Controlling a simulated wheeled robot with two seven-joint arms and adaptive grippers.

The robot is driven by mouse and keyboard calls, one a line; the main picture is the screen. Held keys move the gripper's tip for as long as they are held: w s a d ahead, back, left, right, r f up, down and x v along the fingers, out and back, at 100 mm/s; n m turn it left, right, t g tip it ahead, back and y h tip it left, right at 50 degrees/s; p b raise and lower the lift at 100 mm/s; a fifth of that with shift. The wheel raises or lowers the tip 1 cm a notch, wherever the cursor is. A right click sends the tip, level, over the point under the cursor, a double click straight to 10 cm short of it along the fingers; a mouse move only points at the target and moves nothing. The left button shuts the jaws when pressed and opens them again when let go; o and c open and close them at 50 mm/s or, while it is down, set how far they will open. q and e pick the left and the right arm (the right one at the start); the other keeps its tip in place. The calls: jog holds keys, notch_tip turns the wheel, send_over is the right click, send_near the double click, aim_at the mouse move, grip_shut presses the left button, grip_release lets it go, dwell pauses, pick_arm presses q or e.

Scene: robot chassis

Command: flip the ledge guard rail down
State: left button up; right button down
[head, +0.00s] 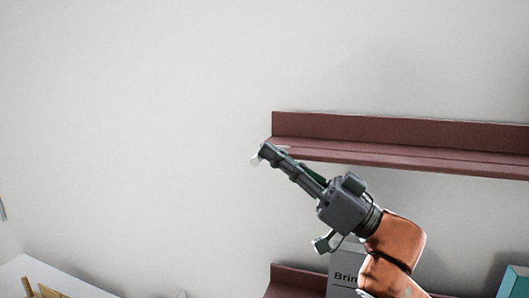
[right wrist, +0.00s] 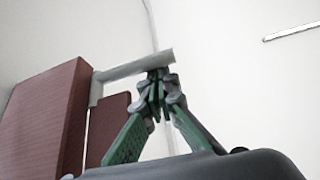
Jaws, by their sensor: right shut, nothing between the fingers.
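A reddish-brown wall ledge (head: 410,153) shows at the right in the head view; its end fills the left of the right wrist view (right wrist: 45,118). A pale grey bar (right wrist: 130,67), which looks like the guard rail, sticks out from the ledge in the wrist view. In the head view only a small pale bit (head: 256,161) shows beside the fingertips. My right gripper (head: 267,152) is shut and empty at the ledge's left end. Its fingertips (right wrist: 158,76) appear close under the bar's free end; I cannot tell whether they touch. My left gripper is out of view.
A second reddish-brown ledge (head: 295,281) lies below, with a lettered sign (head: 343,272) and a teal box (head: 514,283). A white surface (head: 22,270) with wooden items (head: 48,291) is at the lower left. The wall left of the ledge is bare.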

jog(key=shift+f, duration=0.1)
jog(key=shift+d+f, duration=0.1)
dwell(0.4)
jog(key=v, duration=1)
jog(key=shift+w+b, duration=0.2)
jog(key=shift+b, duration=0.2)
